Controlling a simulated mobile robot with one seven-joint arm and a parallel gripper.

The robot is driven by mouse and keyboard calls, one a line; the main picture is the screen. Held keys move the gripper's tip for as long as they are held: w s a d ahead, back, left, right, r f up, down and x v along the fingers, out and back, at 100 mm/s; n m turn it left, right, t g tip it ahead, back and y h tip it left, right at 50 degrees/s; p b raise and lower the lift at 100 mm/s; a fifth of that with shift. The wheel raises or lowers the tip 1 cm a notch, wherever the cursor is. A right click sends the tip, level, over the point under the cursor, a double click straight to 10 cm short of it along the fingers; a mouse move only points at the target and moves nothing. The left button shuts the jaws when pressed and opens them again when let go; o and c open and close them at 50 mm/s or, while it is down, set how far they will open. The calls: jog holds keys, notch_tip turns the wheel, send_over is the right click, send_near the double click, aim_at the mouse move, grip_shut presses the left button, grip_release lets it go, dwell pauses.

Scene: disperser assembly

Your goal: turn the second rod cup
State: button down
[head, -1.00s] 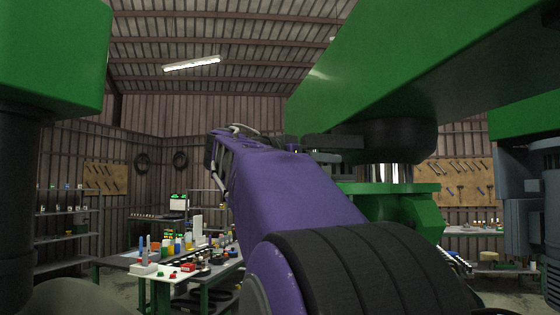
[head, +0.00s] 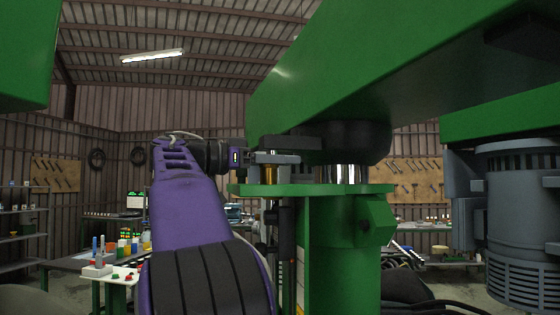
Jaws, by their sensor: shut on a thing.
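My gripper (head: 277,157) reaches right from the end of my purple arm, level with the top of the green disperser stand (head: 340,230). It is shut, its grey jaws side-on at the stand's green flange (head: 300,189). A small brass-coloured cylinder (head: 269,175), which looks like the rod cup, shows directly under the jaws. The jaws hide its upper part, and I cannot see the exact contact. A shiny chrome column (head: 341,174) stands just right of it, between the flange and a black round housing (head: 352,142).
The green beam (head: 370,65) hangs close above the gripper and runs to the upper right. A grey motor (head: 525,215) is at the right. A worktable with coloured parts (head: 118,272) stands at the lower left. Dark rods (head: 285,225) hang below the flange.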

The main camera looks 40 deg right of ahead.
jog(key=shift+c, duration=1.6)
grip_release()
jog(key=shift+a, duration=0.1)
jog(key=v, duration=1.7)
jog(key=shift+a, duration=0.1)
